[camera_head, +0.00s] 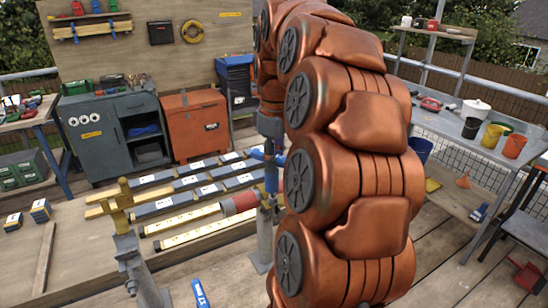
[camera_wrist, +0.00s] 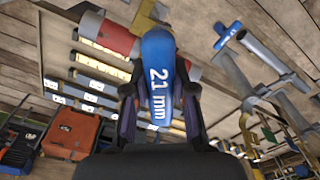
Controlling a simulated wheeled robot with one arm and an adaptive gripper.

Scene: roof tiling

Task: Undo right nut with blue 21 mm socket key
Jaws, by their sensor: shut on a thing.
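My gripper (camera_wrist: 158,98) is shut on the blue socket key (camera_wrist: 157,62), whose handle reads "21 mm" in the wrist view. In the head view my gripper (camera_head: 268,153) points down, and the blue key (camera_head: 271,178) hangs upright over the right stand (camera_head: 264,238). A red and grey cylinder (camera_head: 238,204) lies beside the key at the top of this stand; it also shows behind the key in the wrist view (camera_wrist: 108,36). The right nut and the key's lower end cannot be made out, so I cannot tell whether they touch.
A left stand (camera_head: 128,245) with a yellow top piece (camera_head: 116,203) stands at the front. A blue labelled item (camera_head: 200,293) lies on the deck. Boxes and yellow bars lie in rows behind. A grey cabinet (camera_head: 95,135) and orange cabinet (camera_head: 195,125) stand at the back.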

